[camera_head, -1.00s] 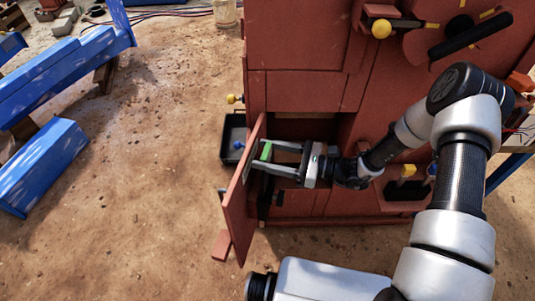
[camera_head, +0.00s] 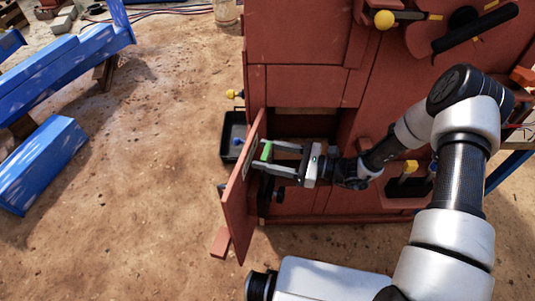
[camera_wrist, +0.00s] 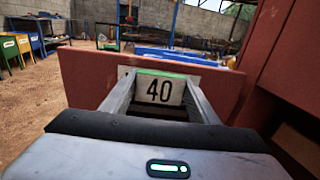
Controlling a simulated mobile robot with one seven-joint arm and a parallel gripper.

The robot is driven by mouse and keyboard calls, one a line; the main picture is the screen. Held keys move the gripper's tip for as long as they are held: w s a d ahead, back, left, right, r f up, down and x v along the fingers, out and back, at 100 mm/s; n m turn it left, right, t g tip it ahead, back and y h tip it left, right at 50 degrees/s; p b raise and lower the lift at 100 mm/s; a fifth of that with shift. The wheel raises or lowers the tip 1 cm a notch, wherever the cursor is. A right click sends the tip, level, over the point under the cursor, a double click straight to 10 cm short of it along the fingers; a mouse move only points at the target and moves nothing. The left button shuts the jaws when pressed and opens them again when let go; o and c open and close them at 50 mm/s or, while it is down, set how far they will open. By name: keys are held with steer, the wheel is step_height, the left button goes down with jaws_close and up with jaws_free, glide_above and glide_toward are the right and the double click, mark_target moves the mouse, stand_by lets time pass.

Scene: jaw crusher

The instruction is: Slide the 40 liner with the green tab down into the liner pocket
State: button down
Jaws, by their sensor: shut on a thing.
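The 40 liner (camera_wrist: 160,88) is a pale plate with a black "40", and its green tab (camera_wrist: 162,74) runs along the top. It stands in front of a red-brown panel, between the fingers of my gripper (camera_wrist: 160,100). In the head view the green tab (camera_head: 266,151) shows at the fingertips of my gripper (camera_head: 264,158), which is shut on the liner beside the open red-brown door panel (camera_head: 240,200). The liner's lower part is hidden or dark. I cannot make out the liner pocket's opening, or whether the liner is inside it.
The red crusher body (camera_head: 300,87) rises behind and right of my gripper, with a dark opening in it. A black tray (camera_head: 233,135) lies on the ground behind the door. Blue beams (camera_head: 45,165) lie at left. The dirt ground between is clear.

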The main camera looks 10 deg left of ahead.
mark_target(268, 179)
steer(key=shift+f+b, duration=4.3)
steer(key=shift+f, duration=1.3)
steer(key=c, duration=0.6)
jaws_free()
steer(key=shift+f, duration=0.2)
steer(key=d, duration=0.5)
steer(key=d+p, duration=0.1)
steer(key=d, duration=1.1)
steer(key=shift+s+d+r+p, duration=0.1)
steer(key=shift+s+d+p, duration=0.1)
steer(key=shift+s+p, duration=0.1)
steer(key=shift+r, duration=0.1)
